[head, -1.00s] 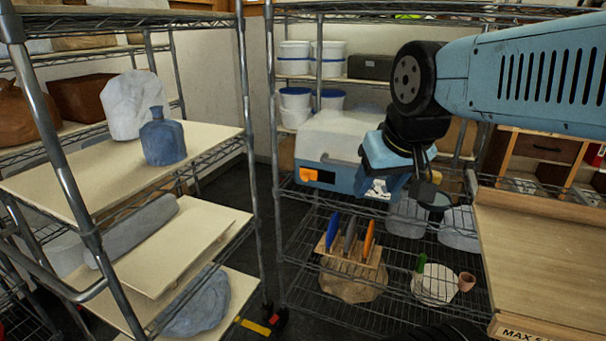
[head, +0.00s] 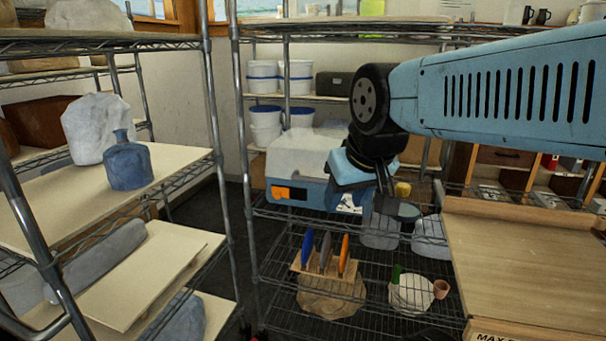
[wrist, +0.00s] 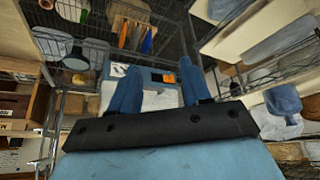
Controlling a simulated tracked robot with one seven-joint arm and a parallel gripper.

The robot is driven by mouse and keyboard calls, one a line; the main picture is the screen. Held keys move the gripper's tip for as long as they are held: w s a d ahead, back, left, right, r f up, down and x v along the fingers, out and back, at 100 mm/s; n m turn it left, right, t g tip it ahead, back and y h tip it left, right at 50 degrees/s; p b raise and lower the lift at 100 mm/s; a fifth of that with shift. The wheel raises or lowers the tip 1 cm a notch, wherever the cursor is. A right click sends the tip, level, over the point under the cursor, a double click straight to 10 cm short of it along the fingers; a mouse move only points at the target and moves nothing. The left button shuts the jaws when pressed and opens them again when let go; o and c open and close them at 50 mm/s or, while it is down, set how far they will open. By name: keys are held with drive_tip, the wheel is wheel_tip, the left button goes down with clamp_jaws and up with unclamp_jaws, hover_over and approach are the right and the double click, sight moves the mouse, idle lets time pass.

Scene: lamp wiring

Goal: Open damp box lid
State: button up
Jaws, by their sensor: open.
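The damp box (head: 282,191) is a blue box with a whitish translucent lid (head: 295,152) and an orange latch (head: 290,193) on its front. It stands on the wire shelf rack, and its lid looks shut. In the wrist view the lid (wrist: 155,101) and the latch (wrist: 168,78) show between my fingers. My gripper (wrist: 157,72) is open, its two blue fingers apart with nothing between them. In the head view my blue hand (head: 350,170) is in front of the box's right end and hides part of it. I cannot tell whether it touches the box.
White buckets (head: 265,125) are behind the box. A wooden table (head: 515,260) is at right. Shelves with boards and a blue bottle (head: 128,163) are at left.

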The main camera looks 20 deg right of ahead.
drive_tip(key=w+d+f+n+t+h, duration=0.1)
drive_tip(key=w+d+f+n+t, duration=0.2)
drive_tip(key=w, duration=0.9)
drive_tip(key=n+t+y, duration=0.4)
drive_tip(key=n+t, duration=0.6)
drive_tip(key=n, duration=0.8)
approach(312, 180)
drive_tip(key=shift+t, duration=0.3)
drive_tip(key=w, duration=0.7)
drive_tip(key=w+a, duration=0.1)
drive_tip(key=w, duration=0.3)
drive_tip(key=shift+a+r, duration=0.1)
drive_tip(key=shift+r, duration=0.05)
drive_tip(key=shift+y, duration=0.3)
clamp_jaws()
